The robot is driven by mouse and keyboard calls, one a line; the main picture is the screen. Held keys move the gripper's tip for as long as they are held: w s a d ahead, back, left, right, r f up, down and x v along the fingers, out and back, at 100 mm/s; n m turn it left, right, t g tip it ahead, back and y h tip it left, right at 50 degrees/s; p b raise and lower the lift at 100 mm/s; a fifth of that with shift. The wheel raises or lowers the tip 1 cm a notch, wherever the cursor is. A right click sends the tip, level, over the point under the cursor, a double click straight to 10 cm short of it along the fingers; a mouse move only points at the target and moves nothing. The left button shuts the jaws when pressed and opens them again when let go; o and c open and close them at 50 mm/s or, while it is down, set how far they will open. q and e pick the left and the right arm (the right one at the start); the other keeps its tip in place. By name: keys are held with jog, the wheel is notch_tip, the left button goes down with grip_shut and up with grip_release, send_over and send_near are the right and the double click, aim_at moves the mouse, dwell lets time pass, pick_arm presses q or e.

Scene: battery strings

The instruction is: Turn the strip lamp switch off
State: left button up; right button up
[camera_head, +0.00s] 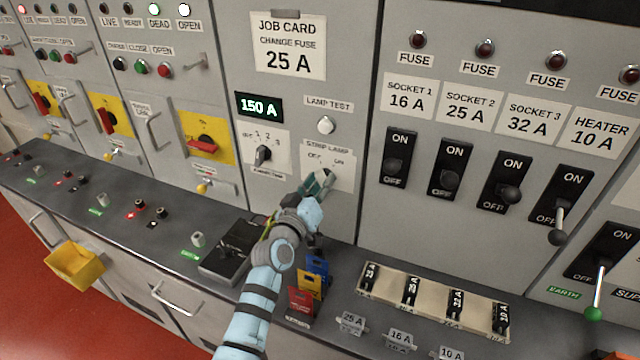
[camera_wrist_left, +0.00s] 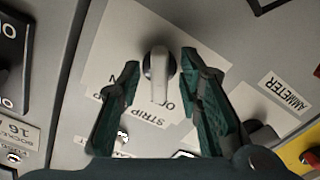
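The strip lamp switch is a pale rotary knob (camera_wrist_left: 158,70) on a white plate (camera_head: 342,178) labelled STRIP LAMP, with OFF at left and ON at right in the head view. My left gripper (camera_head: 322,182) is at this plate and covers most of the knob there. In the left wrist view my left gripper (camera_wrist_left: 161,64) is open, one finger on each side of the knob, with a gap on both sides. The knob's grip bar points down the picture, over partly hidden lettering, seemingly toward the OFF side. My right gripper is not in view.
The lamp test button (camera_head: 325,125) is just above. The ammeter selector (camera_head: 263,154) is to the left. Black socket switches (camera_head: 397,157) are to the right. Coloured cards (camera_head: 300,303) and a fuse tray (camera_head: 437,301) are on the ledge below.

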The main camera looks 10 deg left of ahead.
pick_arm(q)
jog(key=s+a, duration=0.2)
jog(key=s, duration=0.9)
jog(key=shift+s+a, duration=0.15)
jog(key=shift+s, duration=0.25)
